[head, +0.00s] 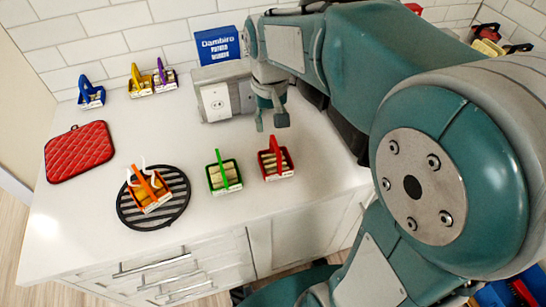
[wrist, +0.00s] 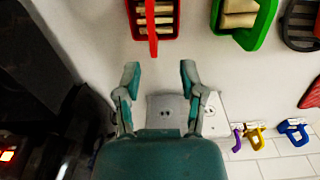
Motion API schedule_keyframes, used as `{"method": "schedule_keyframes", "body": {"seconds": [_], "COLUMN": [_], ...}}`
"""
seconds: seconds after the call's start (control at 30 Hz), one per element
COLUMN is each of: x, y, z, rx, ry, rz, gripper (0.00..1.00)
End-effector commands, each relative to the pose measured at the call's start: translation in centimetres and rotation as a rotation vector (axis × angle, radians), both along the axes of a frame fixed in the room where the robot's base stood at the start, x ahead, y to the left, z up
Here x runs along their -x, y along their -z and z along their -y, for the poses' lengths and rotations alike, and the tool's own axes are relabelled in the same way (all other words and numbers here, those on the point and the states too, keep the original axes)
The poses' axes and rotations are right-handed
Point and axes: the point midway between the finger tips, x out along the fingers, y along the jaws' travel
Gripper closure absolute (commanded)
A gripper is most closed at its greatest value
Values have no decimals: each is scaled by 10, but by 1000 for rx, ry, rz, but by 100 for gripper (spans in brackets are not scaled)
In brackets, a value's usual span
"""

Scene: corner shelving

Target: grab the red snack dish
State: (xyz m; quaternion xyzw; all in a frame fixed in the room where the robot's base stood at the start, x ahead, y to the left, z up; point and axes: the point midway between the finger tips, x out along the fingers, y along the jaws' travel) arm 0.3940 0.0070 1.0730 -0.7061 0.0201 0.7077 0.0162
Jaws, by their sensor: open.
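The red snack dish (head: 286,172) is a small red basket with a raised handle and pale snack sticks inside. It stands on the white counter, right of the green dish. In the wrist view the red dish (wrist: 177,20) is at the top, partly cut off by the edge. My gripper (head: 272,127) is open and empty, above the counter and behind the red dish, apart from it. In the wrist view my gripper (wrist: 160,78) has its two fingers spread, with the dish beyond the fingertips.
A green dish (head: 213,188) stands close left of the red one. An orange dish (head: 148,204) sits on a black round grill (head: 128,212). A grey outlet box (head: 205,82) and a blue box (head: 220,46) stand behind. A red quilted mat (head: 78,152) lies left. Blue, yellow and purple dishes stand at the wall.

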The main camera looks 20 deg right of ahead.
Motion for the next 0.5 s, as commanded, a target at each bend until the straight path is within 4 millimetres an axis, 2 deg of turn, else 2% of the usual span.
{"method": "schedule_keyframes", "body": {"seconds": [0.1, 0.33, 0.5], "x": [1, 2, 5], "y": [20, 39, 67], "z": [5, 9, 7], "rx": [-4, -8, -5], "ry": [1, 3, 1], "rz": [-3, -1, -4], "gripper": [49, 49, 49]}}
